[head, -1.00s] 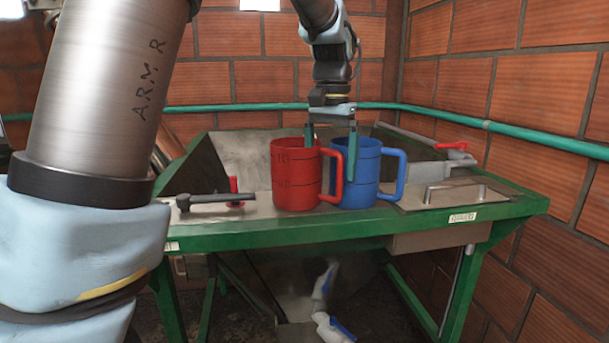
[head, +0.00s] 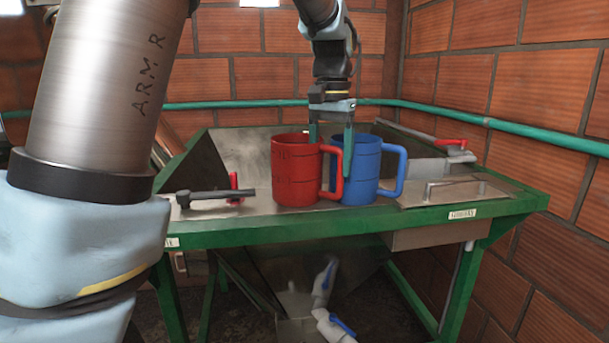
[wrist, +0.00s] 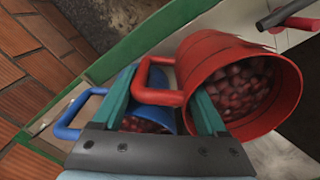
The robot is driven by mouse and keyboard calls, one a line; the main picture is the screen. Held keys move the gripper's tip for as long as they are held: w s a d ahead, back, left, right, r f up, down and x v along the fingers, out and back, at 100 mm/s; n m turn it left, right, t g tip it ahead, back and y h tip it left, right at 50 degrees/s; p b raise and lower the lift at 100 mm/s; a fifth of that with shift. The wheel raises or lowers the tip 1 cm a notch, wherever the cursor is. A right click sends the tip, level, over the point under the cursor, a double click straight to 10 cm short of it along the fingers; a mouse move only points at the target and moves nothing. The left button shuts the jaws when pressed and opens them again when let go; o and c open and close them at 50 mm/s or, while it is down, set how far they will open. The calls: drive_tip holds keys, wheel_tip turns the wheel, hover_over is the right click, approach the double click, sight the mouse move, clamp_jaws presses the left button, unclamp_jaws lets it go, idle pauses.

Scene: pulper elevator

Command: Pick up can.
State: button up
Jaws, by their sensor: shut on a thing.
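The red can (head: 295,178), a mug-like can with a handle on its right, stands upright on the metal top of the green-framed table. It also shows in the wrist view (wrist: 282,105), with red berry-like contents inside. My gripper (head: 331,145) points down over the red can's handle side. One finger is at the can's rim and seems to reach inside; the other is beyond the handle's outer side. It is shut on the red can, though the exact contact is partly hidden. The blue can (head: 362,175) stands close on the right, partly behind the red handle and my finger.
A dark lever with a red handle (head: 235,182) lies left of the cans. A metal plate with a handle (head: 455,190) and a red valve lever (head: 450,143) are on the right. Behind the cans is a sloped metal hopper (head: 250,150). Brick walls with a green pipe (head: 510,132) enclose the corner.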

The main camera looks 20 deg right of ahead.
clamp_jaws()
drive_tip(key=shift+r, duration=0.25)
wheel_tip(320, 180, up, 18)
drive_tip(key=b, duration=0.1)
drive_tip(key=shift+f, duration=0.2)
idle(0.4)
idle(0.9)
